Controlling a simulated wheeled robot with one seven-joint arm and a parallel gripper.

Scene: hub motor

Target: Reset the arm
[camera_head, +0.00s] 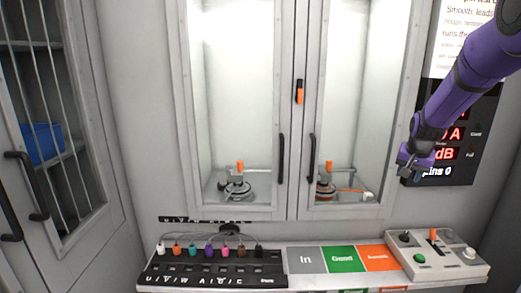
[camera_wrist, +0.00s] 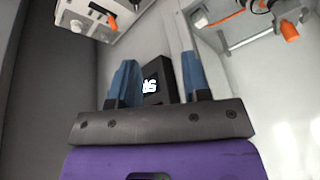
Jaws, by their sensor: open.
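My purple arm comes in from the upper right of the head view. My gripper (camera_head: 415,165) hangs in front of the dark display panel on the right wall, above the control box. In the wrist view my gripper (camera_wrist: 158,85) shows two blue fingers spread apart with nothing between them. The display (camera_wrist: 150,84) shows behind the gap between the fingers. The fingers touch nothing that I can see.
A shelf holds a connector panel (camera_head: 210,272), In/Good/Avoid-like coloured areas (camera_head: 342,260) and a control box (camera_head: 437,260). Behind is a glass-door cabinet (camera_head: 297,207) with motors inside. A barred cabinet (camera_head: 60,205) with a blue bin (camera_head: 42,144) stands left.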

